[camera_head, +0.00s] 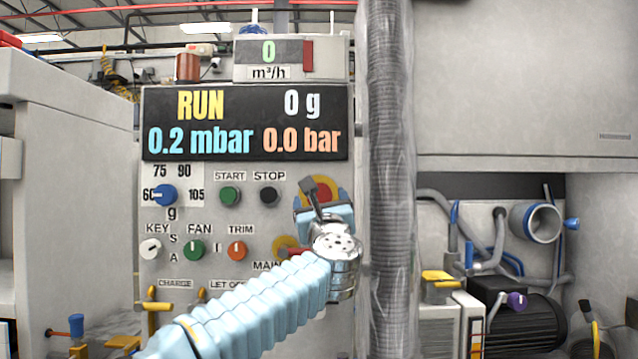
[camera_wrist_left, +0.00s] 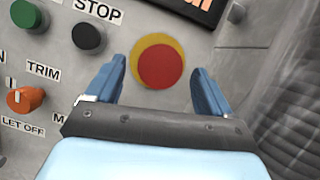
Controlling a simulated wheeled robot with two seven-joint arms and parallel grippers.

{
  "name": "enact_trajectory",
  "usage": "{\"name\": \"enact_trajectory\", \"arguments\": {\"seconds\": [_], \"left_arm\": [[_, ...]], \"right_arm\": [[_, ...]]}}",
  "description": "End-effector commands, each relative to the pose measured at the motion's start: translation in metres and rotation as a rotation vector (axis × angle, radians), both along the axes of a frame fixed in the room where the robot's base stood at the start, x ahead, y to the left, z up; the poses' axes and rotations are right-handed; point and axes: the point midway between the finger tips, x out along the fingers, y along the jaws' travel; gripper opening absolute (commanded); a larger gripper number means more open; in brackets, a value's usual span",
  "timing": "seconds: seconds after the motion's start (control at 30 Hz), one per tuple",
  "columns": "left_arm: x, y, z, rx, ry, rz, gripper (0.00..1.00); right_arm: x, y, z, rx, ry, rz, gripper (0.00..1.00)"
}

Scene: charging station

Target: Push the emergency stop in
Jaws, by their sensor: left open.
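The emergency stop is a red mushroom button on a yellow disc, on the upright grey control panel (camera_head: 205,278). In the wrist view the red button (camera_wrist_left: 164,67) sits between and just beyond my left gripper's two blue fingers. My left gripper (camera_wrist_left: 158,85) is open and empty, facing the panel. In the head view the emergency stop (camera_head: 322,187) is partly hidden behind my left gripper (camera_head: 317,204). I cannot tell whether the fingers touch the panel. My right gripper is in neither view.
The black STOP button (camera_head: 269,196) and green START button (camera_head: 230,195) are left of the emergency stop. The orange TRIM knob (camera_head: 237,250) is lower left. A thick ribbed grey hose (camera_head: 388,180) hangs close on the right. The display (camera_head: 246,122) above reads RUN.

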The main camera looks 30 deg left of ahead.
Motion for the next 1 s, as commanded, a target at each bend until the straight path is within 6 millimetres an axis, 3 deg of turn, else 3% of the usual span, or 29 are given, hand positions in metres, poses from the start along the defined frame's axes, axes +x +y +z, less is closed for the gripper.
{"name": "enact_trajectory", "arguments": {"seconds": [0.03,0.23,0.6,1.0], "left_arm": [[0.008,0.005,0.008,0.001,0.001,0.002,0.82],[0.027,0.019,0.015,0.001,0.001,0.000,0.82],[0.031,0.022,0.015,0.001,0.001,-0.001,0.82],[0.031,0.022,0.015,0.001,0.001,-0.001,0.21]], "right_arm": [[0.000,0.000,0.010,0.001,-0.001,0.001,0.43],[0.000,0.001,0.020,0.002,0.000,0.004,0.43],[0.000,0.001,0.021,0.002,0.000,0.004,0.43],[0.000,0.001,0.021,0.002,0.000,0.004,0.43]]}}
